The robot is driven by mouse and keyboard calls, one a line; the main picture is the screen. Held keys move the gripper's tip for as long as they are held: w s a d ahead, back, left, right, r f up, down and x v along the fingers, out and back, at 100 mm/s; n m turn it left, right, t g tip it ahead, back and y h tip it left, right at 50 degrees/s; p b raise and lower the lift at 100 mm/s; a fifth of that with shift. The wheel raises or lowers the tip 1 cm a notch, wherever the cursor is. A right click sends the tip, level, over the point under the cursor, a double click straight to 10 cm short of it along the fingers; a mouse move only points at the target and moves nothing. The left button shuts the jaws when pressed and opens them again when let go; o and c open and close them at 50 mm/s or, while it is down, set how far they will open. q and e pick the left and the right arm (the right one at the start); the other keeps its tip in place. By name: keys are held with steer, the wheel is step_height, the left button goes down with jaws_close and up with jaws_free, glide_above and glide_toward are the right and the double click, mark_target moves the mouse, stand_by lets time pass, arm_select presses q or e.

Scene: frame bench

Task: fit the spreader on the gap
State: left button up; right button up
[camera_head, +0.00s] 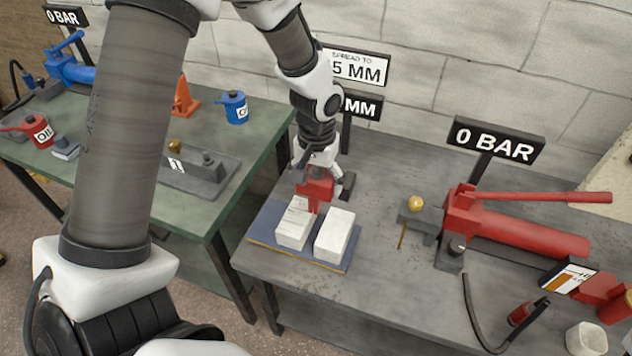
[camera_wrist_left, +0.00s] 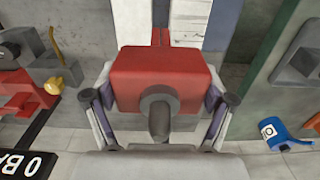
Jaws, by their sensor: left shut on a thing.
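The red spreader (camera_head: 316,187) is held by my left gripper (camera_head: 318,172), which is shut on it from above. In the left wrist view the spreader's red body (camera_wrist_left: 165,78) fills the space between the fingers, with a grey round port facing the camera and two thin red jaws (camera_wrist_left: 160,37) side by side beyond. Two whitish blocks, a left one (camera_head: 294,228) and a right one (camera_head: 335,236), stand on a blue plate (camera_head: 268,248) with a narrow gap between. The jaws are at the gap's far end; I cannot tell whether they are inside it. My right gripper is not in view.
A red hand pump (camera_head: 520,232) with a black hose stands right of the blocks, below a 0 BAR sign (camera_head: 493,139). The hose's red end (camera_head: 521,314) lies near the front edge. A partly hidden spread-to sign (camera_head: 360,67) stands behind. A green table (camera_head: 130,195) is left.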

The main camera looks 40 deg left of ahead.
mark_target(317, 198)
arm_select(q)
steer(key=shift+r, duration=0.15)
steer(key=shift+s+p, duration=0.1)
steer(key=shift+p, duration=0.2)
step_height(317, 198, down, 6)
steer(key=b, duration=0.4)
steer(key=shift+p, duration=0.5)
stand_by(1.3)
steer(key=shift+f+b, duration=2.05)
steer(key=shift+f, duration=1)
steer(key=o, duration=1.7)
steer(key=shift+r, duration=0.1)
